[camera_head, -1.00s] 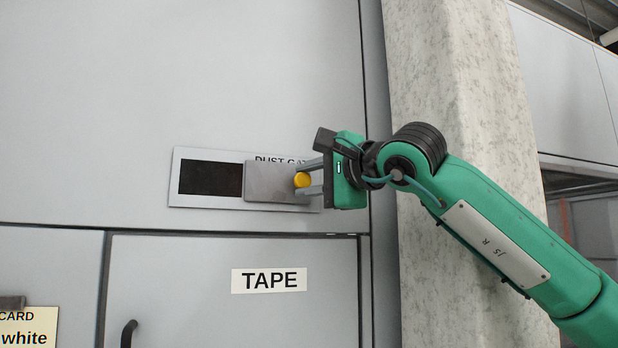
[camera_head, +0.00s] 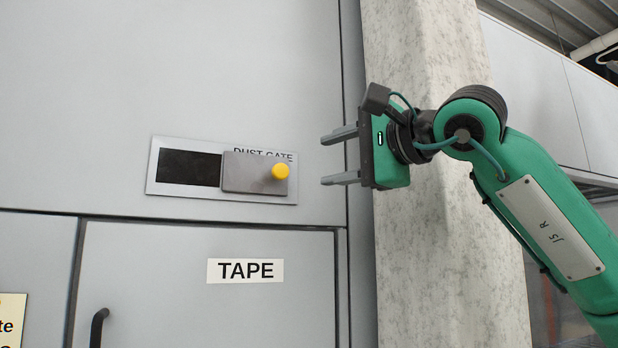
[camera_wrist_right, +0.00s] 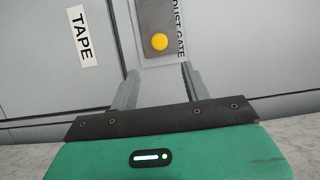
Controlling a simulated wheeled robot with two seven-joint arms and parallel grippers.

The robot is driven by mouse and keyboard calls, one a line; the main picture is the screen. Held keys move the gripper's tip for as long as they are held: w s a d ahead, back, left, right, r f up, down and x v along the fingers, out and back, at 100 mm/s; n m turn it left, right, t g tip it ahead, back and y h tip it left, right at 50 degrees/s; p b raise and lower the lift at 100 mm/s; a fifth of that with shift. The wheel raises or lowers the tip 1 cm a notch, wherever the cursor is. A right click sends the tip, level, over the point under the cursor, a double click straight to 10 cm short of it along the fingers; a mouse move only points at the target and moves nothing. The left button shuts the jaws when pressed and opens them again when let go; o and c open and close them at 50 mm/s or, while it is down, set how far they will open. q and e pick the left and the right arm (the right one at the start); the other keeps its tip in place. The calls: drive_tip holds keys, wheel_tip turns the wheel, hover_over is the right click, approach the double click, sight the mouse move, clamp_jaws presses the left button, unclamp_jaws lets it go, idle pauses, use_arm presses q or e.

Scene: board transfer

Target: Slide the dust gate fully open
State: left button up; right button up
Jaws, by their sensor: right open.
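The dust gate is a grey sliding plate (camera_head: 243,173) with a round yellow knob (camera_head: 280,171) near its right end. It sits at the right part of its light frame (camera_head: 222,199), and a dark opening (camera_head: 188,167) shows to its left. My right gripper (camera_head: 338,157) is open and empty, to the right of the knob and apart from it. In the right wrist view the knob (camera_wrist_right: 159,41) lies beyond and between the open fingers (camera_wrist_right: 158,85). My left gripper is not in view.
The frame is on a grey cabinet wall (camera_head: 230,70). Below it is a door with a TAPE label (camera_head: 245,271) and a black handle (camera_head: 98,327). A speckled pale column (camera_head: 425,230) stands right of the wall, behind my right arm.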

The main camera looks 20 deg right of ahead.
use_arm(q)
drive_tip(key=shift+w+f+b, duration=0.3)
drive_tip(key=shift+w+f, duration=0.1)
use_arm(e)
drive_tip(key=v, duration=0.3)
drive_tip(key=shift+s+d, duration=0.15)
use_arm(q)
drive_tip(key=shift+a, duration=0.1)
